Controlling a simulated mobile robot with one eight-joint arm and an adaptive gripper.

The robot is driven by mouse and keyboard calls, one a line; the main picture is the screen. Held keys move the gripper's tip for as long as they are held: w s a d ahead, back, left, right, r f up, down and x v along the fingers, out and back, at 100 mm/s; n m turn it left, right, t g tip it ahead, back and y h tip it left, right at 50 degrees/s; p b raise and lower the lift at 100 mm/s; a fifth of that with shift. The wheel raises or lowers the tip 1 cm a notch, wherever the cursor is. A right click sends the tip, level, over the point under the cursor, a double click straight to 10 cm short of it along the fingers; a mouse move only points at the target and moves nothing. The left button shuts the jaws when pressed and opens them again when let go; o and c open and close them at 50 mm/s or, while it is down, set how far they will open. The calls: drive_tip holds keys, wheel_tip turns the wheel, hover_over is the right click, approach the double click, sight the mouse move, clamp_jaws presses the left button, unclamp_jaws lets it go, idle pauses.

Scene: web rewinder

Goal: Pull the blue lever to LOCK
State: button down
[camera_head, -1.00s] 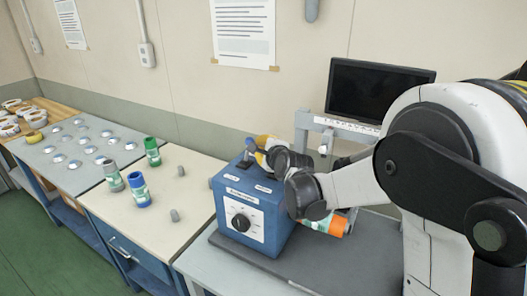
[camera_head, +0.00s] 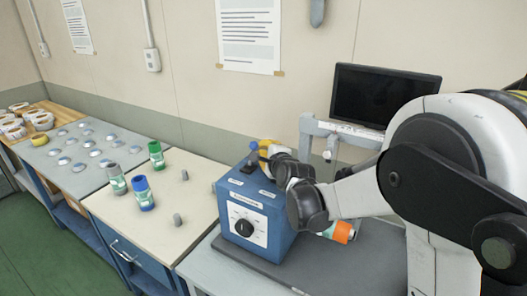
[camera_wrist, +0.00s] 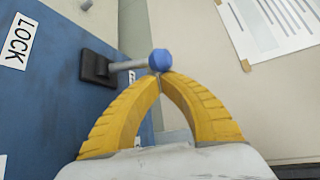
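The blue box (camera_head: 228,200) stands on the bench with a dial on its front and a lever on top. The lever's blue knob (camera_head: 253,147) shows beside my yellow-fingered gripper (camera_head: 264,149). In the wrist view, the grey lever rod runs from a black base (camera_wrist: 97,68) to the blue knob (camera_wrist: 161,60). My gripper's two fingers (camera_wrist: 160,77) come together at their tips, right at the knob, with no clear gap there. The knob is not seen enclosed between them. The LOCK label (camera_wrist: 17,40) lies on the blue surface, left of the lever base.
A black monitor (camera_head: 385,95) on a grey frame stands behind my arm. Green and blue-capped containers (camera_head: 142,193) stand on the left bench. The wall is close behind.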

sight(253, 146)
drive_tip(key=shift+s+a+r+n+t+b, duration=0.2)
drive_tip(key=shift+n+t+b, duration=0.1)
drive_tip(key=shift+b, duration=0.1)
drive_tip(key=n+t+b, duration=0.1)
drive_tip(key=s+n+t+b, duration=0.1)
drive_tip(key=b, duration=0.1)
drive_tip(key=shift+s+a+r, duration=0.2)
drive_tip(key=shift+s+a, duration=0.05)
drive_tip(key=shift+a, duration=0.15)
drive_tip(key=shift+s+a+r+n+t+y+b, duration=0.25)
drive_tip(key=shift+s+a+n+t+y+b, duration=0.3)
drive_tip(key=shift+n+t+b, duration=0.35)
drive_tip(key=shift+s+a+r, duration=0.1)
drive_tip(key=shift+s+r, duration=0.1)
drive_tip(key=shift+s, duration=0.15)
drive_tip(key=shift+s+a, duration=0.3)
drive_tip(key=shift+s, duration=0.3)
drive_tip(key=v, duration=1.1)
drive_tip(key=shift+s, duration=0.4)
